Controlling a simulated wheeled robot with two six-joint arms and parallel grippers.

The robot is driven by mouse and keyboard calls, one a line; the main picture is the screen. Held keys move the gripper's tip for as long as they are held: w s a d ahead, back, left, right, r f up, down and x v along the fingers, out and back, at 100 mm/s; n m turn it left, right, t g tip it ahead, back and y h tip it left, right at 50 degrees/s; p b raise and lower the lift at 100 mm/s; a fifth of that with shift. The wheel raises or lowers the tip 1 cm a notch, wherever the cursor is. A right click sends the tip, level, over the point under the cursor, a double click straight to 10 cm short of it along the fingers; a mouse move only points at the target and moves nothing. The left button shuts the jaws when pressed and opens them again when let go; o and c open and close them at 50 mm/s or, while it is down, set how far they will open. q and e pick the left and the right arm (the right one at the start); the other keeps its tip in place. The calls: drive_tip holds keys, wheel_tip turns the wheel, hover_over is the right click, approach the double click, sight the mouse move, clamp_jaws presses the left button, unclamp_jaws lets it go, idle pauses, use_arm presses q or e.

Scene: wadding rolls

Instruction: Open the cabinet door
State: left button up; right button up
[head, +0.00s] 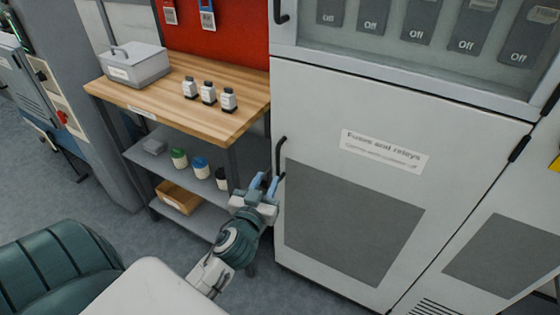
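The cabinet (310,115) is a tall grey-white unit on the right. Its lower door (455,155) is shut and carries a white label reading "Fuses and relays" and a dark grey panel. A black bar handle (279,158) stands upright at the door's left edge. My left gripper (265,182) has blue fingertips that point up, with a gap between them. It is just left of the handle's lower end; I cannot tell whether it touches the handle. Nothing shows between the fingers. My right gripper is not in view.
A wooden-topped bench (235,122) left of the cabinet holds a grey box (138,68) and three small bottles (208,94). Its lower shelves carry lidded jars (200,167) and a cardboard tray (180,198), close to my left arm. Grey floor (60,195) is clear at left.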

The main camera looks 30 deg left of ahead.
sight(277, 160)
use_arm(q)
drive_tip(key=p+x, duration=0.2)
drive_tip(key=x, duration=0.8)
drive_tip(key=shift+d+f, duration=0.1)
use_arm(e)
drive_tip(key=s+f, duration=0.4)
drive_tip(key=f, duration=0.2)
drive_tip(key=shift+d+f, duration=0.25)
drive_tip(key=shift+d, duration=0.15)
use_arm(q)
clamp_jaws()
